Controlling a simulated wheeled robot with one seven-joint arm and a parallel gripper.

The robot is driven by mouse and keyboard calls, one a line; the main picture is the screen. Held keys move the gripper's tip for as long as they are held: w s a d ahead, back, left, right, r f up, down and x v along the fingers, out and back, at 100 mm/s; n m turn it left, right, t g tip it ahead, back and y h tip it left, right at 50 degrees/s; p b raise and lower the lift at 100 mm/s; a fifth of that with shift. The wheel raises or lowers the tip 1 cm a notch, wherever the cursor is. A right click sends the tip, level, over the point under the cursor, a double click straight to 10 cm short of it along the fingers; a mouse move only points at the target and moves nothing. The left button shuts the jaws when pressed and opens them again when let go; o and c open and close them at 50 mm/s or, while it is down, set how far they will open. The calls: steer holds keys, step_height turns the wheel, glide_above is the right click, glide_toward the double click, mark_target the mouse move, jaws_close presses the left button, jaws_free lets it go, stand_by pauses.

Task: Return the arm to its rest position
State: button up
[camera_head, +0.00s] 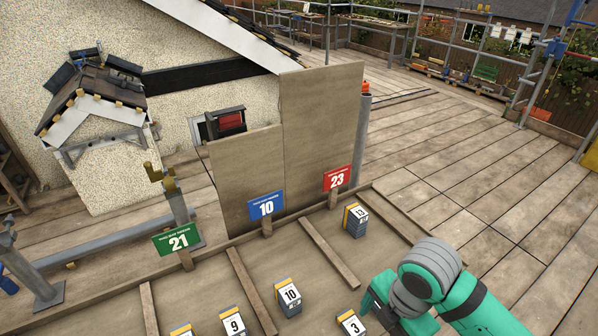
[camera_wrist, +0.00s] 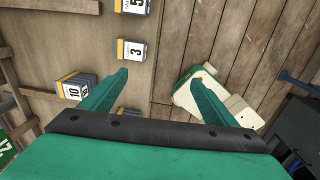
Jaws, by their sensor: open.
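My gripper (camera_wrist: 160,95) is open in the wrist view, its two green fingers spread wide with nothing between them. The wrist camera looks down on the wooden deck and the board with numbered blocks. In the head view my green and grey arm (camera_head: 432,275) reaches in from the lower right, over the right end of the board. The arm's end is close to the block marked 3 (camera_head: 351,323); I cannot tell the gap. That block also shows in the wrist view (camera_wrist: 132,50), ahead of the fingers and apart from them.
More blocks, marked 9 (camera_head: 233,322), 10 (camera_head: 288,298) and 13 (camera_head: 355,220), stand on the board between wooden strips. Signs 21 (camera_head: 176,238), 10 (camera_head: 266,206) and 23 (camera_head: 338,178) stand along its back edge, with tall panels (camera_head: 320,130) behind. Open deck (camera_head: 500,190) lies right.

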steer(key=w+a+r+m+t+y, duration=0.35)
steer(key=w+a+r, duration=0.2)
steer(key=a, duration=0.45)
steer(key=w+a+r+m+t+y, duration=0.35)
steer(key=w+a+t, duration=0.2)
steer(key=a, duration=0.35)
steer(key=w+a+r+m+t+y, duration=0.35)
steer(key=w+a+r, duration=0.2)
steer(key=a, duration=0.45)
steer(key=s+d+f+m+t+h, duration=0.1)
steer(key=s+f+m+h, duration=0.3)
steer(key=s+f, duration=0.4)
steer(key=s+d+f+m+h, duration=0.4)
steer(key=s+f+m, duration=0.2)
steer(key=s+f, duration=0.2)
steer(key=s+d+f+m+t+h, duration=0.1)
steer(key=s+d+f+m+h, duration=0.1)
steer(key=s+f+m+h, duration=0.2)
steer(key=shift+s+d+f+m+t, duration=0.2)
steer(key=shift+s+f+m, duration=0.35)
steer(key=shift+s+f, duration=0.7)
steer(key=shift+s+d+f+m+t, duration=0.15)
steer(key=shift+s+f+m, duration=0.35)
steer(key=shift+s+f, duration=0.7)
steer(key=s+d+n, duration=0.2)
steer(key=s+d, duration=0.1)
steer(key=s, duration=0.9)
steer(key=shift+d+n+y, duration=0.25)
steer(key=shift+n+y, duration=0.05)
steer(key=shift+y, duration=0.15)
